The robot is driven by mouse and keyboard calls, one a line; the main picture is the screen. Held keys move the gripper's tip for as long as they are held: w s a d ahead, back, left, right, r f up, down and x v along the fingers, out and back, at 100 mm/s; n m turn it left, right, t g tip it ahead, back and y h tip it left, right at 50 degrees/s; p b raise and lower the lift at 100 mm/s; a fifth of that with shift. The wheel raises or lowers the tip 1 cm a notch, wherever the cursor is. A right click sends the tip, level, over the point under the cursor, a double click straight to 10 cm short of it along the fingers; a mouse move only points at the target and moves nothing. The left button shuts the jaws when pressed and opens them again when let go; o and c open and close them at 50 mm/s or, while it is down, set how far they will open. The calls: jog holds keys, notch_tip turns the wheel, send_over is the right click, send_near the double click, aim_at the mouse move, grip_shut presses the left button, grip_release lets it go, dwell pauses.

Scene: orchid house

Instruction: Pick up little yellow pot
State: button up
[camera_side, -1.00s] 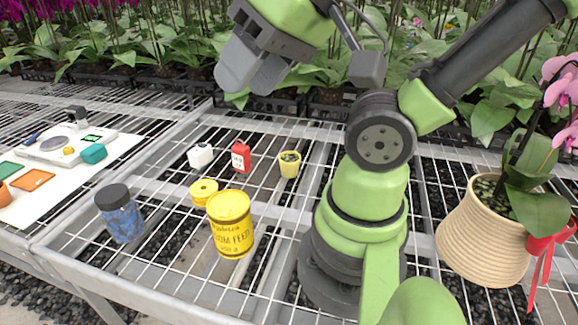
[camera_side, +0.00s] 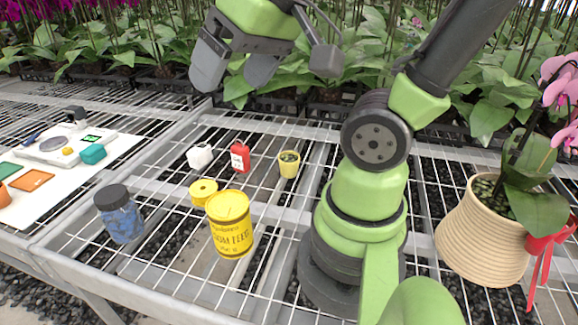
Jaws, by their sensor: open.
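The little yellow pot (camera_side: 288,167) stands upright on the wire bench, right of the red bottle, with something dark inside its rim. My gripper (camera_side: 234,80) is open and empty, high above the bench. In the picture it is up and to the left of the pot, clear of everything on the bench. Nothing hides the pot.
A red bottle (camera_side: 240,159) and a white bottle (camera_side: 199,157) stand left of the pot. A yellow spool-like disc (camera_side: 203,193), a large yellow tin (camera_side: 231,228) and a blue jar (camera_side: 119,217) are nearer. A beige orchid planter (camera_side: 482,238) stands at right.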

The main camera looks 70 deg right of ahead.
jog(key=d+f+g, duration=0.2)
jog(key=d+f, duration=0.4)
jog(key=d, duration=0.1)
jog(key=d+f+g, duration=0.2)
jog(key=d+f, duration=0.4)
jog(key=d, duration=0.2)
jog(key=d+f+g+h, duration=0.1)
jog(key=d+f+g, duration=0.1)
jog(key=d+f, duration=0.4)
jog(key=shift+w+d+f+n, duration=0.1)
jog(key=shift+d+f+n, duration=0.1)
jog(key=shift+d, duration=0.4)
jog(key=shift+w+d+f+n, duration=0.1)
jog(key=shift+d+n, duration=0.1)
jog(key=shift+d, duration=0.4)
send_over(289, 159)
notch_tip(289, 159, down, 4)
jog(key=shift+f, duration=3.35)
jog(key=shift+c, duration=0.2)
jog(key=c, duration=1)
